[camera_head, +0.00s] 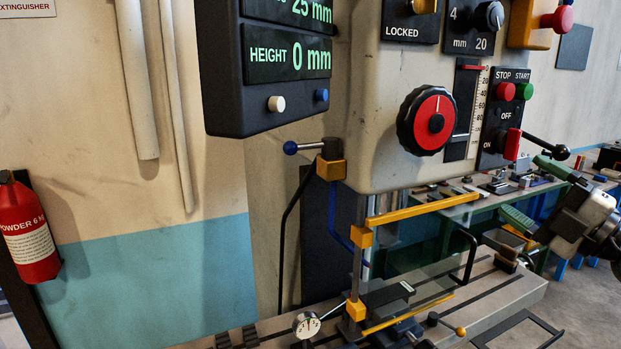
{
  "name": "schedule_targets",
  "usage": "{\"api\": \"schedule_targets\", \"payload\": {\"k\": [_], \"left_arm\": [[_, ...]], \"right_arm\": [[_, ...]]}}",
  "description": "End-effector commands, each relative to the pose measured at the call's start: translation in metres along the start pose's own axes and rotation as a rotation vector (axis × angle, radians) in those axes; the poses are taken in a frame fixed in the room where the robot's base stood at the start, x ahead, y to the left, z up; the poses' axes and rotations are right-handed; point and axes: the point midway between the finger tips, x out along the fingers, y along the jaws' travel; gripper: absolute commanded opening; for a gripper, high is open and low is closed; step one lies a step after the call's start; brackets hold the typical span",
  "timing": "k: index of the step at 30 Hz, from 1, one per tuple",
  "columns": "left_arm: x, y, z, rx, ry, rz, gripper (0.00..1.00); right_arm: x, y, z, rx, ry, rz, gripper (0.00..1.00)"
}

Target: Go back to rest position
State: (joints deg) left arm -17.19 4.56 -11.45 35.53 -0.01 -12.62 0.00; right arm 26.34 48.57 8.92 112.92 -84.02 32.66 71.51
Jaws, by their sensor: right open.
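My right gripper (530,192) shows at the right edge of the head view, its arm coming in from the right. Its two green-tipped fingers are spread apart with nothing between them. It hangs in front of the green bench and to the right of the drilling machine's pale head (390,165). A black-knobbed lever (545,145) on the machine is close to the upper finger in the picture; I cannot tell the gap in depth. My left gripper is not in view.
The machine carries a display (290,62) reading height 0 mm, a red-and-black dial (426,121) and a yellow guard bar (424,208). Its slotted table (500,290) spans below. A workbench (470,207) stands behind. A red extinguisher (27,235) hangs at left. Floor shows at lower right.

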Motion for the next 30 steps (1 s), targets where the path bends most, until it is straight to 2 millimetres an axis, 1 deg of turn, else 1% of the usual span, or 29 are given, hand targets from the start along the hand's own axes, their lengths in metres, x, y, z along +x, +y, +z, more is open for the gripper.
{"api": "schedule_targets", "payload": {"k": [1, 3, 5, 7, 8, 11, 12, 14, 15, 17, 18, 20, 21, 23, 24, 26, 27, 29, 30], "left_arm": [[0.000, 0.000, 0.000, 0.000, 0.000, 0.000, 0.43], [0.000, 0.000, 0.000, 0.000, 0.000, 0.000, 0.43], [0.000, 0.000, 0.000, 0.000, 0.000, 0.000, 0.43], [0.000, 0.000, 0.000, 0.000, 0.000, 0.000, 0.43], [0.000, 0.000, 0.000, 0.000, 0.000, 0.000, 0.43], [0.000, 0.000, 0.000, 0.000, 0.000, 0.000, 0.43], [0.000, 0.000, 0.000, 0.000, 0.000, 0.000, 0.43], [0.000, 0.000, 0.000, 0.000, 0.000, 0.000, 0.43], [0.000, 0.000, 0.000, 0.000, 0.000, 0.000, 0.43], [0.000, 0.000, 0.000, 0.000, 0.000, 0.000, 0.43], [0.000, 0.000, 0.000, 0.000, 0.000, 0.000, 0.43], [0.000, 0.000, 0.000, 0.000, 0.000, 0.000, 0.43], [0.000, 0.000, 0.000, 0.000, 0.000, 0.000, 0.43], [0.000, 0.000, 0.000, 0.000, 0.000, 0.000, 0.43], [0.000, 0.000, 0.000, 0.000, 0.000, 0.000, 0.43], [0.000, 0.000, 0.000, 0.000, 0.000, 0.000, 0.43], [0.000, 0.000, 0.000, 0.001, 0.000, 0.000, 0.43], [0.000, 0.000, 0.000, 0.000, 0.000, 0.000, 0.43], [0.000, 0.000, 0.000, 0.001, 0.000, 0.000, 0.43]], "right_arm": [[0.000, -0.019, -0.010, 0.069, 0.017, 0.079, 0.85], [-0.003, -0.035, -0.018, 0.160, 0.000, 0.201, 0.85], [-0.010, -0.051, -0.021, 0.247, -0.049, 0.295, 0.85], [-0.022, -0.072, -0.019, 0.356, -0.144, 0.386, 0.85], [-0.028, -0.083, -0.017, 0.402, -0.197, 0.416, 0.85], [-0.053, -0.125, -0.010, 0.560, -0.411, 0.474, 0.85], [-0.065, -0.146, -0.008, 0.623, -0.511, 0.476, 0.85], [-0.086, -0.180, -0.009, 0.715, -0.671, 0.454, 0.85], [-0.100, -0.205, -0.011, 0.774, -0.781, 0.421, 0.85], [-0.124, -0.243, -0.021, 0.860, -0.947, 0.346, 0.85], [-0.140, -0.268, -0.031, 0.912, -1.052, 0.279, 0.85], [-0.162, -0.300, -0.049, 0.983, -1.191, 0.167, 0.85], [-0.176, -0.319, -0.063, 1.023, -1.268, 0.086, 0.85], [-0.194, -0.342, -0.085, 1.075, -1.365, -0.034, 0.85], [-0.205, -0.354, -0.100, 1.105, -1.416, -0.111, 0.85], [-0.220, -0.369, -0.120, 1.145, -1.478, -0.222, 0.85], [-0.228, -0.377, -0.134, 1.168, -1.511, -0.293, 0.85], [-0.240, -0.387, -0.154, 1.200, -1.553, -0.398, 0.85], [-0.247, -0.392, -0.168, 1.219, -1.574, -0.466, 0.85]]}}
